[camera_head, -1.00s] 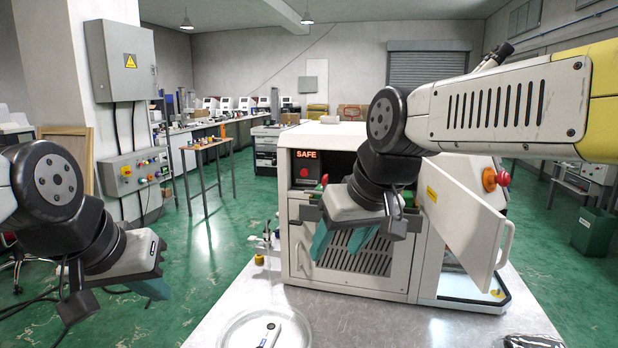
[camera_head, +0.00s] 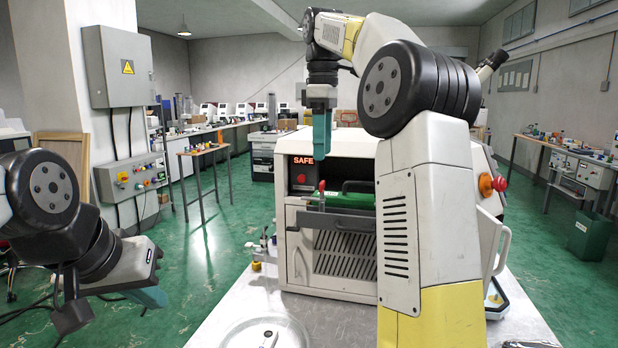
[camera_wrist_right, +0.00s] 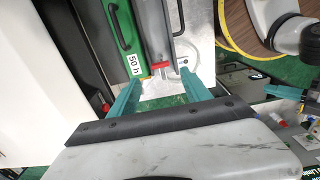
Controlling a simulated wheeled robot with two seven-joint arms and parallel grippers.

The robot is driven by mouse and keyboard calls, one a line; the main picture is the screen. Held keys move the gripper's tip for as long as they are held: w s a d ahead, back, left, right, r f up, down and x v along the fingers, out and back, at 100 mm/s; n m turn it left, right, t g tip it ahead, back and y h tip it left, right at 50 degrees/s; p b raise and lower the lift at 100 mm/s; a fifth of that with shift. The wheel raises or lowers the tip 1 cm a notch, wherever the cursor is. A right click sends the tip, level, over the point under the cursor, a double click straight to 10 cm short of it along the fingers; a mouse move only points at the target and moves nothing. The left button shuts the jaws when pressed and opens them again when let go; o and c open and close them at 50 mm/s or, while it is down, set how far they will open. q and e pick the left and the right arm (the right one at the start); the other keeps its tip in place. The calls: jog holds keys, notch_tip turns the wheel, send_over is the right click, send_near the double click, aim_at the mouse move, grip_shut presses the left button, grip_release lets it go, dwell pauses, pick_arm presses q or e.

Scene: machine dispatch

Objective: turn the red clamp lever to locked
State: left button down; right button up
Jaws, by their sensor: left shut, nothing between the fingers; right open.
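The red clamp lever (camera_head: 321,190) stands upright at the front of the machine's opening, next to a green part. In the right wrist view a red piece, likely the lever (camera_wrist_right: 160,66), shows beyond and between the fingertips. My right gripper (camera_head: 321,152) points down above the lever, apart from it. Its two teal fingers are spread and empty in the wrist view (camera_wrist_right: 162,80). My left gripper (camera_head: 152,296) is shut and empty at the lower left, far from the machine.
A green block with a handle (camera_wrist_right: 122,32), labelled "50 h", lies beside the lever. A round clear dish (camera_head: 240,333) sits on the bench. My right arm hides the machine's right part.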

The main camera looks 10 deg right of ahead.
aim_at(322, 182)
notch_tip(322, 182, down, 8)
jog(key=shift+r, duration=0.2)
dwell(0.3)
grip_shut()
